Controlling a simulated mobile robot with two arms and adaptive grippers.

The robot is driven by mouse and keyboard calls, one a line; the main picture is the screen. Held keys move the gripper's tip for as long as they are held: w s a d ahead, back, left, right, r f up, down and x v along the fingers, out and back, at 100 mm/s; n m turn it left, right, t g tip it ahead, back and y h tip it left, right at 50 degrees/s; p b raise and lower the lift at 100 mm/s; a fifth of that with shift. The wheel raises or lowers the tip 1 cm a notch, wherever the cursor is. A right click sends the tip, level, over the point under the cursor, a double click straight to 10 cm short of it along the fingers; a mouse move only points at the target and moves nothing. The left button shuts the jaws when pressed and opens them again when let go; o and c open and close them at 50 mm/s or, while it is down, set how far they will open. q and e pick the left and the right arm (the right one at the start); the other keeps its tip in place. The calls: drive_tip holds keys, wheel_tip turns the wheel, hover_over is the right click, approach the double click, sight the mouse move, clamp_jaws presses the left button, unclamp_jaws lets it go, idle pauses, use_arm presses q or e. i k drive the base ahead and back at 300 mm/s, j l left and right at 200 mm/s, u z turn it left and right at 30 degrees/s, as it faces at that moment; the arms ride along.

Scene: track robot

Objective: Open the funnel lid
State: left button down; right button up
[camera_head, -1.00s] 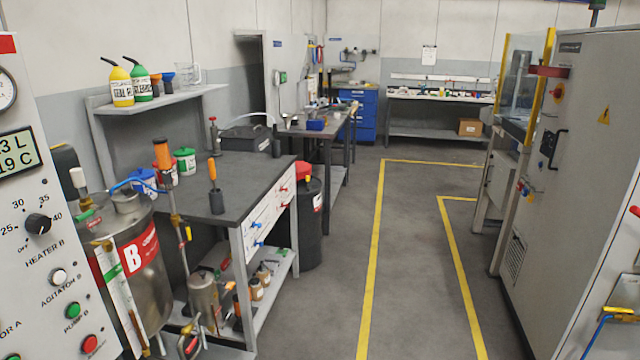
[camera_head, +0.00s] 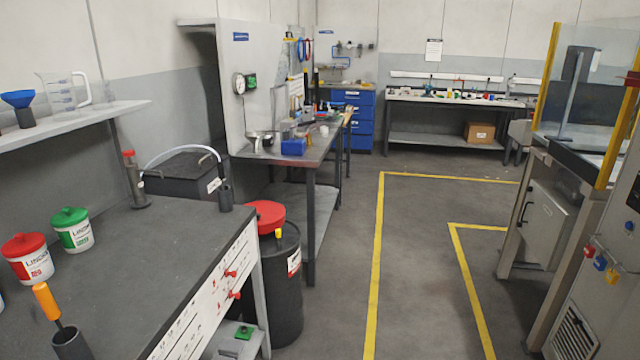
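A black drum (camera_head: 282,290) stands on the floor at the right end of the near workbench. A round red lid (camera_head: 264,216) sits on its top and looks shut; it could be the funnel lid, but I see no funnel under it. A small yellow part (camera_head: 278,233) shows at the lid's front edge. A blue funnel (camera_head: 18,98) with no visible lid stands on the wall shelf at the left. Neither of my grippers shows in this view.
The near workbench (camera_head: 150,255) fills the lower left, with red-lidded (camera_head: 28,262) and green-lidded (camera_head: 72,232) tubs. A second bench (camera_head: 318,150) stands behind the drum. The floor (camera_head: 420,270) between the yellow lines is clear. A machine (camera_head: 590,240) stands at the right.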

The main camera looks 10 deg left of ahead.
sight(269, 212)
drive_tip(key=i+u, duration=0.15)
drive_tip(key=i, duration=0.3)
drive_tip(key=i+l+u, duration=0.15)
drive_tip(key=i, duration=0.3)
drive_tip(key=i+l+u, duration=0.15)
drive_tip(key=i, duration=0.3)
drive_tip(key=i+l+u, duration=0.1)
drive_tip(key=i, duration=0.35)
drive_tip(key=l, duration=0.1)
